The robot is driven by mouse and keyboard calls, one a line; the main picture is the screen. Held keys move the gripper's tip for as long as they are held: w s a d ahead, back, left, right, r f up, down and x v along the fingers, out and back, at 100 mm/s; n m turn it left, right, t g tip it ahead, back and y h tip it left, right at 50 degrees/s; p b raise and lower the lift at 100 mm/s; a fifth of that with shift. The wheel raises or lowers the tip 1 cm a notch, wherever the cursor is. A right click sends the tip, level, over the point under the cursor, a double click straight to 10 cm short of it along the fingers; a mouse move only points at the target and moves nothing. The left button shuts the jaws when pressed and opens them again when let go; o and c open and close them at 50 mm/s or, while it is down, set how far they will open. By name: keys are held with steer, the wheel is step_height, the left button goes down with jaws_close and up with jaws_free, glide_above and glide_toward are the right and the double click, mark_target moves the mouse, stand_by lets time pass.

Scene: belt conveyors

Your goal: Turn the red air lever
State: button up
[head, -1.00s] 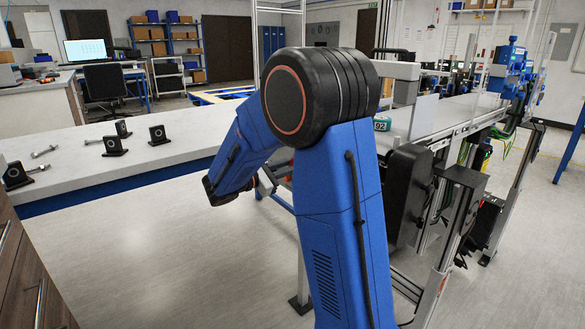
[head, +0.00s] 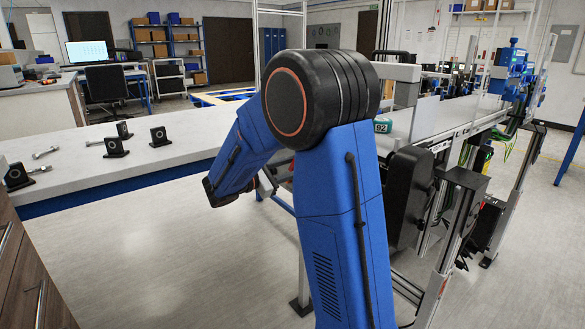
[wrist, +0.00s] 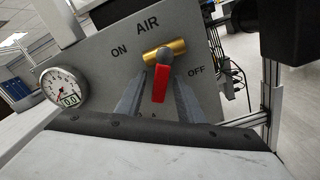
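The red air lever (wrist: 159,86) shows in the wrist view, hanging down and slightly left from a brass valve (wrist: 165,50) on a grey panel (wrist: 205,88). The panel is marked AIR, with ON at the left and OFF at the right. My gripper (wrist: 160,77) is open, its two grey fingers on either side of the lever with visible gaps. In the head view my blue arm hides the lever and most of the gripper.
A round gauge (wrist: 64,87) sits at the panel's left edge. In the head view a white bench (head: 75,166) holds several black brackets and bolts at the left. A conveyor (head: 450,115) runs to the back right, with a small green-cased item (head: 383,126) near it.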

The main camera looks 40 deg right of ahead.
steer(key=a, duration=1.7)
steer(key=shift+s+a, duration=0.15)
steer(key=shift+s, duration=0.15)
steer(key=c, duration=0.5)
steer(key=shift+s+f+n, duration=0.1)
steer(key=shift+n, duration=0.2)
jaws_close()
steer(key=s+d+f+n+t, duration=0.2)
steer(key=s+d+f+n, duration=0.15)
steer(key=n, duration=0.65)
steer(key=s+d+f+n+t, duration=0.2)
steer(key=s+n, duration=0.2)
steer(key=n, duration=0.6)
steer(key=w+d+r, duration=0.3)
steer(key=w+d, duration=0.3)
steer(key=d, duration=0.3)
steer(key=shift+r+h, duration=0.15)
steer(key=shift+h, duration=0.25)
